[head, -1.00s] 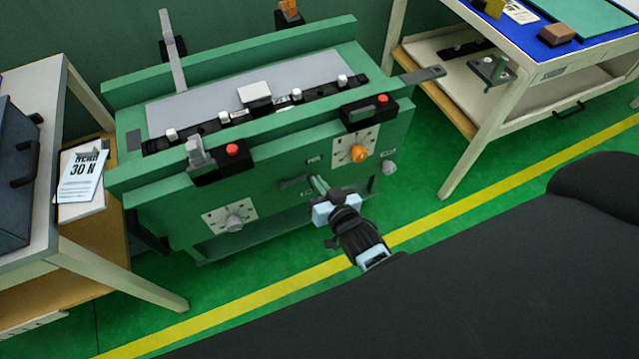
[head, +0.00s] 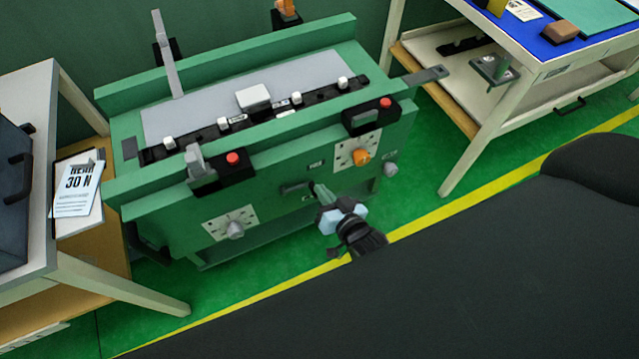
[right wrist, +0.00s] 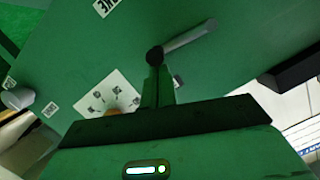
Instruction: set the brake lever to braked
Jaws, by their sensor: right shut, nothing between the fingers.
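The brake lever (head: 294,187) is a short dark bar on the front of the green machine (head: 270,200). It lies roughly level there, its free end to the left. In the right wrist view the lever (right wrist: 188,39) shows as a grey bar with a dark round hub, running up and right. My right gripper (head: 316,189) is shut and empty, its tips just right of the lever at the hub end. In the right wrist view the fingers (right wrist: 156,84) end close to the hub; I cannot tell whether they touch. My left gripper is out of view.
An orange knob (head: 361,157) and a grey knob (head: 235,229) sit on dial plates beside the lever. Two boxes with red buttons (head: 232,158) sit on the machine's upper edge. Tables stand left (head: 50,120) and right (head: 545,68). Green floor is clear in front.

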